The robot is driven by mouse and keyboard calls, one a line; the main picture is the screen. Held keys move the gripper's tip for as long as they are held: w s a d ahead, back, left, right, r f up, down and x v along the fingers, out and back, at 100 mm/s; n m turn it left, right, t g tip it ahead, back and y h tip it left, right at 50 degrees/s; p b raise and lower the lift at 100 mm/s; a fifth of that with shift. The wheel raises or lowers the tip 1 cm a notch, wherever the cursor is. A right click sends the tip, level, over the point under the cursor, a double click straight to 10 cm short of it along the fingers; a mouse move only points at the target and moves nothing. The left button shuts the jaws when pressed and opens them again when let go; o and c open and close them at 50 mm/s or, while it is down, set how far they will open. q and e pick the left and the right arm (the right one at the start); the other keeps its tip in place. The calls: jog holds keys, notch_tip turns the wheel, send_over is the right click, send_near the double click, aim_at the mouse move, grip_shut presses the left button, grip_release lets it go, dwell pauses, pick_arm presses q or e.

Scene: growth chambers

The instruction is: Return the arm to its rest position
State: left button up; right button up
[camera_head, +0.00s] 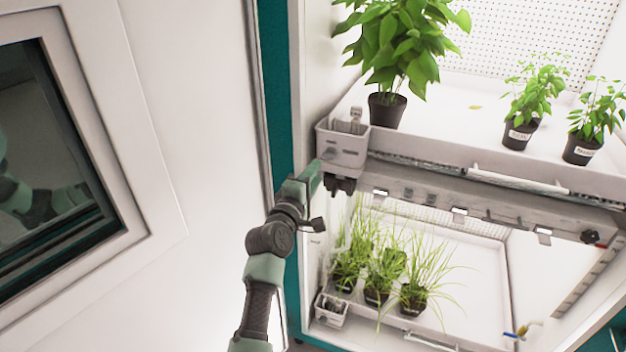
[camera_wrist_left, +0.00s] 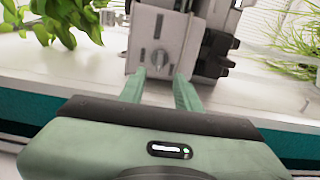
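My left arm rises from the bottom of the head view, with its gripper (camera_head: 313,175) at the front left edge of the open growth chamber. In the left wrist view the two green fingers (camera_wrist_left: 160,90) stand apart with nothing seen between them. In the head view this grey box (camera_head: 342,150) sits at the upper shelf's left corner, just beyond the gripper. My right gripper is not in view.
The upper shelf (camera_head: 450,135) holds a large leafy plant (camera_head: 388,112) and two smaller potted plants (camera_head: 520,133). Grassy plants (camera_head: 378,270) stand on the lower shelf. A white door with a dark window (camera_head: 45,170) fills the left side. Black fittings (camera_head: 340,185) hang below the grey box.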

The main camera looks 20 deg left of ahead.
pick_arm(q)
jog(key=shift+s, duration=0.35)
jog(key=shift+f, duration=0.15)
jog(key=s+d+f+m+g+b, duration=0.1)
jog(key=s+d+f+m+g, duration=0.35)
jog(key=f, duration=1.05)
jog(key=s+a+f+m+g+b, duration=0.15)
jog(key=s+f, duration=0.55)
jog(key=f, duration=0.8)
jog(key=s+d+f+m+g+b, duration=0.1)
jog(key=s+d+f+m+g, duration=0.25)
jog(key=f, duration=1.15)
jog(key=s+a+f+m+g+b, duration=0.1)
jog(key=s+a+f+m+g, duration=0.1)
jog(key=s+f, duration=0.6)
jog(key=s+a+f+m+g+b, duration=0.1)
jog(key=s+f+m, duration=0.4)
jog(key=s, duration=1.7)
jog(key=s+a+f+m+g, duration=0.3)
jog(key=s+f, duration=0.8)
jog(key=s, duration=0.4)
jog(key=shift+s+a+f+m+g+y+b, duration=0.3)
jog(key=shift+s+a+m+g+b, duration=0.1)
jog(key=shift+g, duration=0.35)
